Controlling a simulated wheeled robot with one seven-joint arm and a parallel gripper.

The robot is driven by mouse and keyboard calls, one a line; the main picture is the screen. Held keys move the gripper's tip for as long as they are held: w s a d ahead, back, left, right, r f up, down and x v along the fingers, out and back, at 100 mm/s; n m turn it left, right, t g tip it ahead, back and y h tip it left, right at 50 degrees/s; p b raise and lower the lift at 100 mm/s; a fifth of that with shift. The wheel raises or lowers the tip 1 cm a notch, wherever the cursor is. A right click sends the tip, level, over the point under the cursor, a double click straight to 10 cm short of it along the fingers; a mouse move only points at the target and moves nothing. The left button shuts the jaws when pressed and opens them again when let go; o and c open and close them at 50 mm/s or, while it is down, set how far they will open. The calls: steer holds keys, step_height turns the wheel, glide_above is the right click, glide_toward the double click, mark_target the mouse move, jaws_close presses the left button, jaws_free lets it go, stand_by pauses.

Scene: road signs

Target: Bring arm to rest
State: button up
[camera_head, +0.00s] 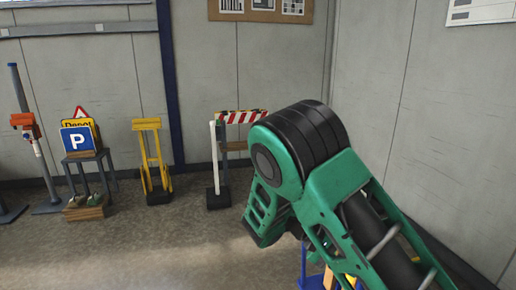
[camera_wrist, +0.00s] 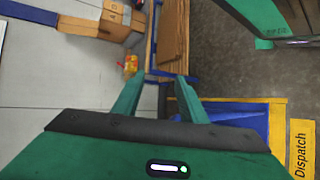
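My gripper (camera_wrist: 158,78) shows in the wrist view with its two green fingers apart and nothing between them. It hangs above a wooden board or shelf edge and a blue surface (camera_wrist: 240,115). In the head view my green and black arm is bent at the right and covers part of the floor and wall. My gripper cannot be made out there.
The wrist view shows cardboard boxes (camera_wrist: 121,28), a small yellow-red item (camera_wrist: 130,65) and a yellow Dispatch marking (camera_wrist: 301,155).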

steer(key=s+d+r+m+y, duration=0.1)
steer(key=s+d+r+y, duration=0.25)
steer(key=d, duration=0.25)
steer(key=s+d+r+m+y, duration=0.1)
steer(key=s+d+r+y, duration=0.1)
steer(key=s+d+y, duration=0.3)
steer(key=s+r+m+t+y, duration=0.1)
steer(key=s+t+y, duration=0.1)
steer(key=s, duration=0.4)
steer(key=s+d+r+m+t+y, duration=0.1)
steer(key=s+r+t, duration=0.1)
steer(key=s, duration=0.5)
steer(key=shift+s+d+r+t+y, duration=0.15)
steer(key=shift+d+r+t+y, duration=0.1)
steer(key=shift+t+y, duration=0.15)
steer(key=shift+w+f, duration=0.25)
steer(key=shift+w, duration=0.35)
